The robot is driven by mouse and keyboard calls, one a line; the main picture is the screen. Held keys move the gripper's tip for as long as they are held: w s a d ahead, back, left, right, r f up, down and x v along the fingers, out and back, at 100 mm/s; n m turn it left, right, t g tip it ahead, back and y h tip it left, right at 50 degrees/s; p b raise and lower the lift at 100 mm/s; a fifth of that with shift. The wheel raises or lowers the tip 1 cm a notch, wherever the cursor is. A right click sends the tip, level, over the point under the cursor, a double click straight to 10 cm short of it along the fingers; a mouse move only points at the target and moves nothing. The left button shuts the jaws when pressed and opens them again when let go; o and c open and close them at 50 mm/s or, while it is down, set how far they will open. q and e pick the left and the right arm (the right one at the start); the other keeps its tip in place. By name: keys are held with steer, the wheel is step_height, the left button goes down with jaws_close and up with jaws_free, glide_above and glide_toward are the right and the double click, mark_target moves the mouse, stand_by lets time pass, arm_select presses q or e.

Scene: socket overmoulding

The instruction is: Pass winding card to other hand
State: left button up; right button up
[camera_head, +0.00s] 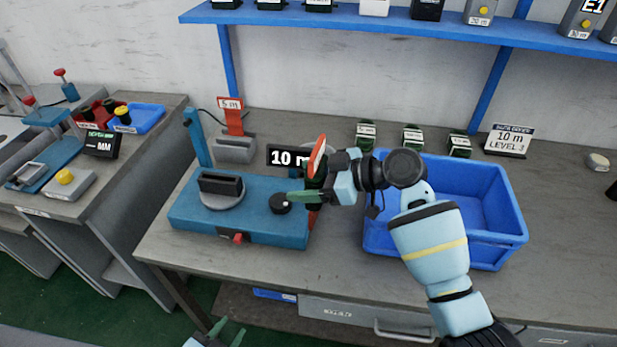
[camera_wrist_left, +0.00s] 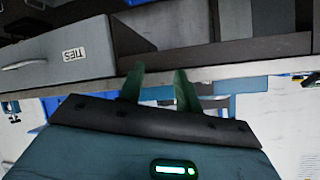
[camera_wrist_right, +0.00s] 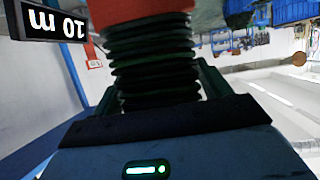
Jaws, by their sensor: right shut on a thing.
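The winding card shows in the head view as a red plate (camera_head: 318,156) with a pale edge, in front of my right gripper (camera_head: 312,190). In the right wrist view the winding card (camera_wrist_right: 150,60) has a red end and dark green ribbed turns between the fingers. My right gripper is shut on it, above the right end of the blue winding machine (camera_head: 250,222). The card is partly hidden by the fingers. My left gripper (camera_head: 229,331) is low at the bottom edge of the head view, in front of the bench. Its fingers (camera_wrist_left: 159,78) are apart and empty in the left wrist view.
A blue bin (camera_head: 490,250) stands right of the machine, under my right arm. A red 5 m card (camera_head: 232,112) stands in a grey holder behind the machine. A 10 m sign (camera_head: 286,157) is beside the card. A drawer (camera_head: 345,312) is below the bench top.

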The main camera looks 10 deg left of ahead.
arm_select(q)
steer(key=s+f+n+g, duration=0.3)
steer(key=s+n, duration=0.1)
steer(key=s, duration=0.7)
steer(key=shift+s+f+n+y, duration=0.25)
steer(key=shift+f+n+y, duration=0.05)
steer(key=shift+f, duration=0.05)
